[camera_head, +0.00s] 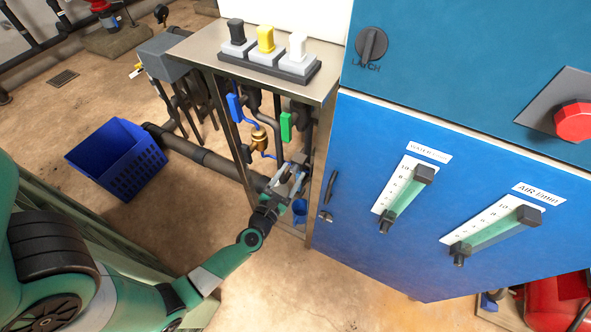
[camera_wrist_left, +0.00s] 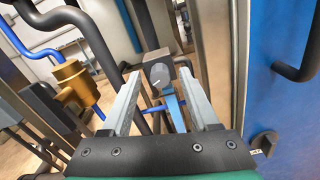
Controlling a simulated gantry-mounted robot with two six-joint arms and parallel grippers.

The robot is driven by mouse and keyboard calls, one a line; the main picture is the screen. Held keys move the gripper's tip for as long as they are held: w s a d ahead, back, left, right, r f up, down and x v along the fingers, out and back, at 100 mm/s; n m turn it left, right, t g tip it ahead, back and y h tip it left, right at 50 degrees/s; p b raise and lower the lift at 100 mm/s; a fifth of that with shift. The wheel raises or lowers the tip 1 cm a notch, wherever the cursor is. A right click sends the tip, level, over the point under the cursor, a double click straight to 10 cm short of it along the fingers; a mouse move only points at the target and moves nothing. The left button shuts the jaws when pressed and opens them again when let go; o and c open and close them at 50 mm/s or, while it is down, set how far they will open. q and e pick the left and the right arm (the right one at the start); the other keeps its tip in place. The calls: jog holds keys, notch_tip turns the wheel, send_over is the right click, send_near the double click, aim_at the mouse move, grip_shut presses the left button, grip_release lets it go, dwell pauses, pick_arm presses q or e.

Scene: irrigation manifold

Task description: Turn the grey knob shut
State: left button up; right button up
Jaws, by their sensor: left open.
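The gripper is open, with one finger on each side of the knob. I cannot tell whether either finger touches it. In the head view the gripper reaches into the open frame beside the blue cabinet and largely hides this knob. Another dark grey knob, the latch knob (camera_head: 371,45), is on the cabinet's upper panel. My right gripper is not in view.
A blue handle (camera_head: 234,107), a green handle (camera_head: 286,127) and a brass fitting (camera_head: 260,138) sit on pipes close above the gripper. The blue cabinet (camera_head: 350,215) with a door handle (camera_head: 330,187) stands to the right. A blue crate (camera_head: 107,153) lies left on open floor.

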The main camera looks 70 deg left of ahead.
pick_arm(q)
jog(key=shift+s+d, duration=0.1)
jog(key=shift+s, duration=0.05)
jog(key=shift+c, duration=0.6)
grip_shut()
jog(key=shift+m, duration=0.4)
jog(key=m+p, duration=0.1)
jog(key=m, duration=0.4)
jog(key=shift+p, duration=0.3)
jog(key=m+p, duration=0.1)
jog(key=m, duration=0.4)
jog(key=shift+m, duration=0.4)
jog(key=m+p, duration=0.2)
jog(key=m, duration=0.3)
jog(key=shift+m, duration=0.3)
jog(key=m+p, duration=0.2)
jog(key=m, duration=0.3)
jog(key=shift+m, duration=0.3)
jog(key=shift+f, duration=0.1)
